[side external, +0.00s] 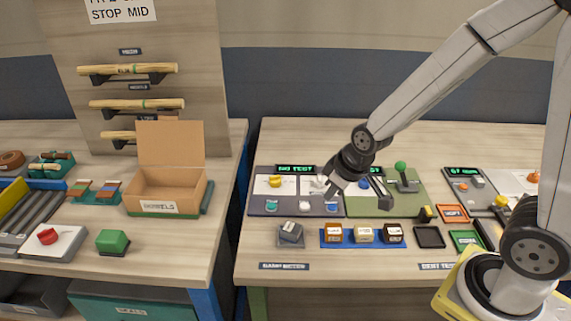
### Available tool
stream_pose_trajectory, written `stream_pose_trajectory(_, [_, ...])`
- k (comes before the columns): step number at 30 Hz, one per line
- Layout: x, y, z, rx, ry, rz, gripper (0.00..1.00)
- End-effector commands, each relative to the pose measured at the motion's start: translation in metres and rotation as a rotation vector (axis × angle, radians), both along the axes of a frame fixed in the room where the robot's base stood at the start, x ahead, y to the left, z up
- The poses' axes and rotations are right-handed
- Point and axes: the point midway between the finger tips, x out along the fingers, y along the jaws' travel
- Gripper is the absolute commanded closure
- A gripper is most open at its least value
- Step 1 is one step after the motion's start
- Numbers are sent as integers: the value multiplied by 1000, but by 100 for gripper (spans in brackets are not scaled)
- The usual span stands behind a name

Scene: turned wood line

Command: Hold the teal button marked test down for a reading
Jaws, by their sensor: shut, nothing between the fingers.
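A grey panel (257,208) on the right bench carries a row of small buttons along its front. The teal button (271,205) is at the left end, with a pale button (304,206) and a blue button (331,207) to its right. Their lettering is too small to read. My gripper (358,190) is shut and empty. In the picture it lies over the right part of the panel and the green board beside it, to the right of the teal button and apart from it. Its height above the panel is hard to judge.
A green display (295,168) reading "NO TEST" stands behind the panel. A green-knobbed lever (401,168) rises to the right. A blue tray (348,246) of small blocks and a grey block (291,232) lie in front. A gap separates the left bench with its open box (170,184).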

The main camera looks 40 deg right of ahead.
Motion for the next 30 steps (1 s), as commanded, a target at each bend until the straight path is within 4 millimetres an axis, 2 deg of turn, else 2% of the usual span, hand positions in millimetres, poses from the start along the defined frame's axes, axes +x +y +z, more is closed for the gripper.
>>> stream_pose_trajectory(9, [78,13,-7,-106,-188,204,100])
stream_pose_trajectory(18, [139,21,-16,-264,-336,351,100])
stream_pose_trajectory(24, [160,22,-20,-343,-386,401,100])
stream_pose_trajectory(30, [167,22,-21,-369,-402,416,100])
